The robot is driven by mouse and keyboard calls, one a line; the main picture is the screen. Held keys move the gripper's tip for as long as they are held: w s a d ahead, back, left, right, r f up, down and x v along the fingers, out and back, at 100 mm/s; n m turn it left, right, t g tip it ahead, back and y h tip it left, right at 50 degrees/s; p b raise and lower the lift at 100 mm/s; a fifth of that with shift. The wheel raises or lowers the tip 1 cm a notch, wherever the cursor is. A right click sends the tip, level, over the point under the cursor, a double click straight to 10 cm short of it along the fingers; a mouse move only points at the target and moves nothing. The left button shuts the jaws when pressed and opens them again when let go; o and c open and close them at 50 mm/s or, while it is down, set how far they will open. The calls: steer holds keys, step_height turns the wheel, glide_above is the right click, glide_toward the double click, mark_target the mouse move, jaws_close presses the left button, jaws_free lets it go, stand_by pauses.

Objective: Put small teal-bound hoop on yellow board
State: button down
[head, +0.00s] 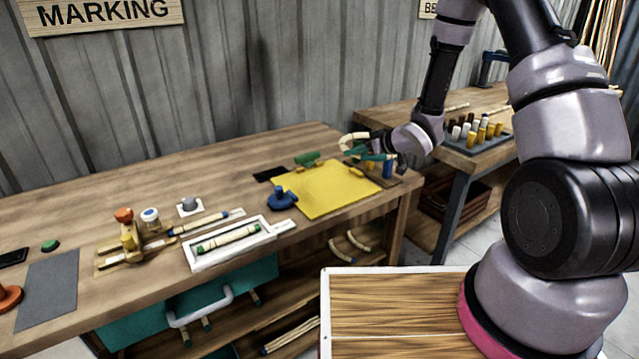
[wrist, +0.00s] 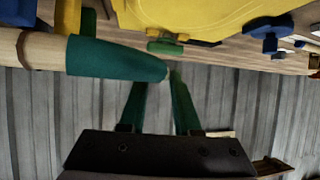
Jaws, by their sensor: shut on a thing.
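The small teal-bound hoop (head: 347,138) shows in the head view as a pale curved piece at my gripper (head: 366,155), above the back right part of the yellow board. My gripper is shut on it. In the wrist view the hoop's teal binding (wrist: 115,58) and pale rattan (wrist: 30,48) reach in from the left to the fingertips (wrist: 160,80). The rest of the hoop is out of that view. The yellow board (head: 325,192) lies flat on the workbench and also fills the top of the wrist view (wrist: 205,15).
A blue tool (head: 283,200) sits at the board's left edge, and a green item (head: 307,158) stands behind it. A white tray (head: 198,263) with a teal-ended rod lies further left. Blue and green pieces stand at the board's right.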

mark_target(327, 201)
steer(key=s+a+n+g+y, duration=0.3)
steer(key=s+a+n+g, duration=0.35)
steer(key=s+a, duration=0.2)
steer(key=shift+n, duration=0.35)
steer(key=f, duration=1)
steer(key=shift+w+a+f, duration=0.1)
steer(key=shift+w, duration=0.3)
steer(key=c, duration=0.6)
jaws_free()
